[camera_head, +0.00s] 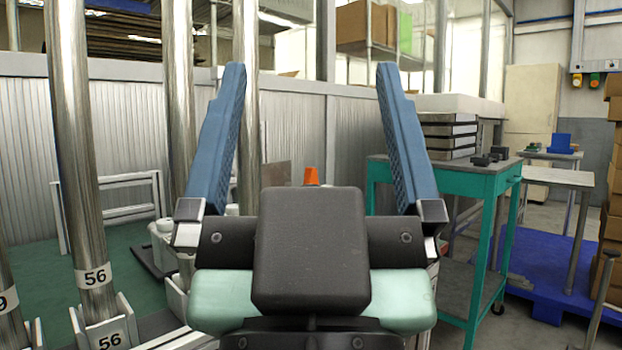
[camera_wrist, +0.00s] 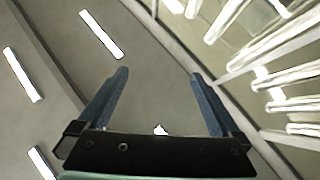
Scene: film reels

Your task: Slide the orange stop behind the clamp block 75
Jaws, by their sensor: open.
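My gripper (camera_head: 310,70) points upward in the middle of the head view, its two blue fingers spread wide with nothing between them. It is also open and empty in the wrist view (camera_wrist: 160,75), which faces ceiling lights. A small orange piece (camera_head: 311,176) shows just above the dark gripper body; the rest of it is hidden, and I cannot tell whether it is the orange stop. No label 75 is readable; clamp block 75 is not identifiable.
More shiny poles (camera_head: 180,90) stand at the left before a corrugated grey wall (camera_head: 25,135). A teal cart (camera_head: 480,180) with small dark parts on top stands at the right. Beyond are a blue pallet (camera_head: 550,255) and stacked cardboard boxes (camera_head: 612,180).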

